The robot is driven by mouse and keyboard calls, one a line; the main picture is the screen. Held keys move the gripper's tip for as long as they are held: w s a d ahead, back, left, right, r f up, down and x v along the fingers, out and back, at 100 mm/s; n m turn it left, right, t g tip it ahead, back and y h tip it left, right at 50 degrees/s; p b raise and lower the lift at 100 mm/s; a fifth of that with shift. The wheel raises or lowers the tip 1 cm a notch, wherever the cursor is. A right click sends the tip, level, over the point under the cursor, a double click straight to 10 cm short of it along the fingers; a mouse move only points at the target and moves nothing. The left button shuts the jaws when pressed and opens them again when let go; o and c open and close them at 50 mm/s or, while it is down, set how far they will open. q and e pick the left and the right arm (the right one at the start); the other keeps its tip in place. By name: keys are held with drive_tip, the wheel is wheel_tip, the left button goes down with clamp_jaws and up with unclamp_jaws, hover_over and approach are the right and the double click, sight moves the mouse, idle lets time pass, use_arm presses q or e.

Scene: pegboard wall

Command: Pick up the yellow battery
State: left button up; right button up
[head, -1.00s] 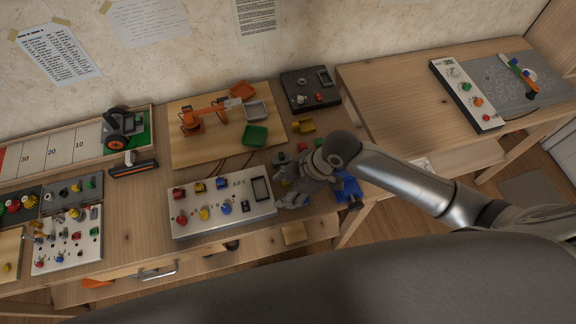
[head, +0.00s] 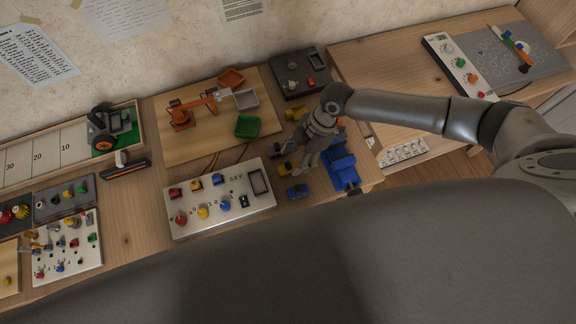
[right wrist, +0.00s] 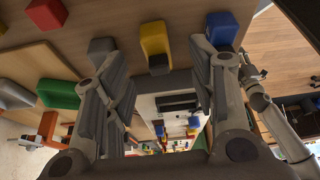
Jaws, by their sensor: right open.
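The yellow battery (head: 285,167) lies on the table just right of the metal panel, partly beside my right gripper's fingers. In the right wrist view the yellow block (right wrist: 154,38), with a dark end, shows between and beyond the two spread fingers. My right gripper (head: 290,162) is open and empty, pointing down close to the battery; the wrist view shows its fingers (right wrist: 157,62) apart on either side. I cannot tell how high the fingertips are above the table.
A blue battery-like block (head: 297,192) lies close in front of the yellow one. A grey block (right wrist: 100,48) and a red block (right wrist: 46,13) lie on its other side. The metal panel (head: 220,198) is to the left, a blue holder (head: 341,166) to the right.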

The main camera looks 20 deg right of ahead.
sight(290, 164)
drive_tip(key=a+f+p, duration=0.1)
drive_tip(key=a+f, duration=0.1)
drive_tip(key=f, duration=0.1)
drive_tip(key=shift+a+p, duration=0.1)
drive_tip(key=shift+p, duration=0.25)
drive_tip(key=shift+a+f, duration=0.25)
drive_tip(key=shift+f, duration=0.45)
clamp_jaws()
